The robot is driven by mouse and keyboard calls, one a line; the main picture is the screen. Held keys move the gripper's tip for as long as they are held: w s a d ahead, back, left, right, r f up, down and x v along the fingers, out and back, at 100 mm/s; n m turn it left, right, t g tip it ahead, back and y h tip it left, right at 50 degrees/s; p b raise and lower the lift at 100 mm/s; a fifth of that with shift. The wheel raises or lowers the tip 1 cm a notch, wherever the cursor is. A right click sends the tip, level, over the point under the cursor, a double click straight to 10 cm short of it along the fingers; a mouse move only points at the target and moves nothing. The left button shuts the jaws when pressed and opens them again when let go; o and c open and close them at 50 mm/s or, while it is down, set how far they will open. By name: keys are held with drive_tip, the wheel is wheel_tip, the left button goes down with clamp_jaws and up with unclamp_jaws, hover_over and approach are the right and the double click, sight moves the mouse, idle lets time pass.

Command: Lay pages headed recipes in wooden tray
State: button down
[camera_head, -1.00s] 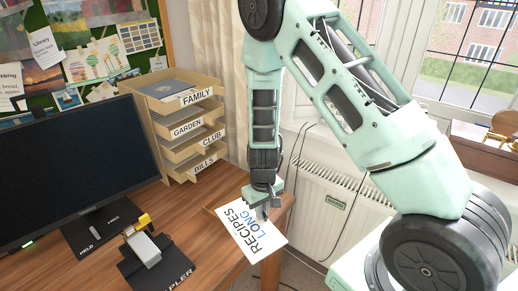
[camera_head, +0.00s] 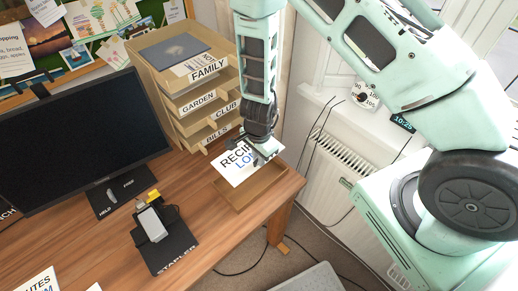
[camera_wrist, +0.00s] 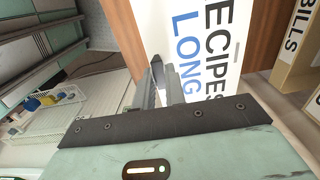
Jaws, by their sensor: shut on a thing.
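The white pages (camera_head: 236,168), headed RECIPES with LONG in blue beneath, are in my gripper (camera_head: 263,158). In the wrist view, the fingers (camera_wrist: 165,85) are shut on the edge of the pages (camera_wrist: 205,40). In the head view, the pages overlap the back left part of a shallow wooden tray (camera_head: 264,196) at the desk's right front corner. The tray's front part shows bare wood. I cannot tell how high the pages are above the tray.
Behind the tray stands a wooden stack of shelves (camera_head: 190,97) labelled FAMILY, GARDEN, CLUB and BILLS. A monitor (camera_head: 75,150) and a stapler on a black mat (camera_head: 165,245) are to the left. A radiator (camera_head: 335,165) is right of the desk.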

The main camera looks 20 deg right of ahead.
idle(0.4)
wheel_tip(320, 180, down, 10)
drive_tip(key=b, duration=0.8)
drive_tip(key=shift+f+b, duration=1.65)
drive_tip(key=shift+f, duration=0.4)
idle(3.8)
drive_tip(key=c, duration=1.4)
unclamp_jaws()
drive_tip(key=shift+o, duration=0.2)
drive_tip(key=shift+r, duration=0.1)
